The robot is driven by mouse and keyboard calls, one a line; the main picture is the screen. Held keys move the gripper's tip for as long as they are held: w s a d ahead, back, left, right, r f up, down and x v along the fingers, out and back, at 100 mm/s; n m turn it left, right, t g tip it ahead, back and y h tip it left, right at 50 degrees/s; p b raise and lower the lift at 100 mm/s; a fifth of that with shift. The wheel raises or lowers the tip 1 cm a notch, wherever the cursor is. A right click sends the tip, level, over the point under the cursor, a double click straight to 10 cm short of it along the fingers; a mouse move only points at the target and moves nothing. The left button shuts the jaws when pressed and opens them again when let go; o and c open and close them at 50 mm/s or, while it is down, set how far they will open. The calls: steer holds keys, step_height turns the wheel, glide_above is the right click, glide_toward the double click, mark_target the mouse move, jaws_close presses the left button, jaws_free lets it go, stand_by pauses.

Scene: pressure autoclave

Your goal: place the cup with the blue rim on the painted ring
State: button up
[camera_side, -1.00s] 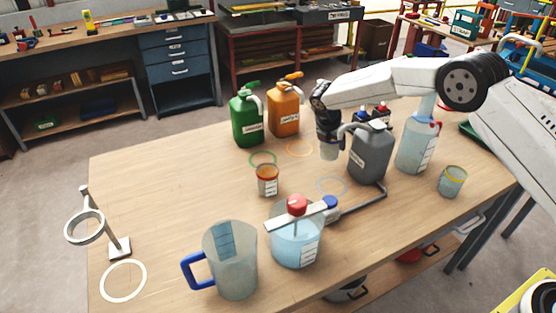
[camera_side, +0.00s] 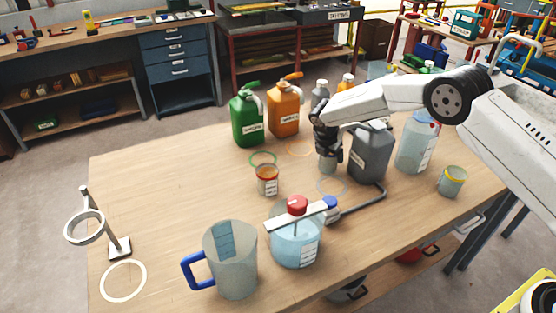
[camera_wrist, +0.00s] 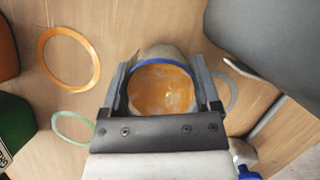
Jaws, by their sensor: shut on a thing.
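The blue-rimmed cup (camera_wrist: 162,88) is between my gripper's fingers (camera_wrist: 163,92) in the wrist view, with orange contents showing inside its rim. In the side view my gripper (camera_side: 327,150) is shut on the cup (camera_side: 327,164), which hangs upright low over the table, close to the grey jug. I cannot tell whether its base touches the table. A pale grey-blue ring (camera_side: 332,186) lies just in front of the cup; part of it shows right of the gripper (camera_wrist: 232,97). An orange ring (camera_side: 299,148), a green ring (camera_side: 263,158) and a white ring (camera_side: 123,281) also lie on the table.
The grey jug (camera_side: 371,153) stands right beside the gripper. An orange-rimmed cup (camera_side: 267,181), a clear vessel with a red knob (camera_side: 297,244) and a blue-handled pitcher (camera_side: 232,262) stand leftward and in front. A yellow-rimmed cup (camera_side: 452,182) is at right. The table's left middle is clear.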

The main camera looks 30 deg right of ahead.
steer(key=o, duration=1)
steer(key=shift+o, duration=0.2)
steer(key=shift+r, duration=0.1)
steer(key=shift+v, duration=0.8)
step_height(320, 180, up, 10)
steer(key=a, duration=0.1)
steer(key=shift+s+r, duration=0.15)
steer(key=shift+s, duration=0.15)
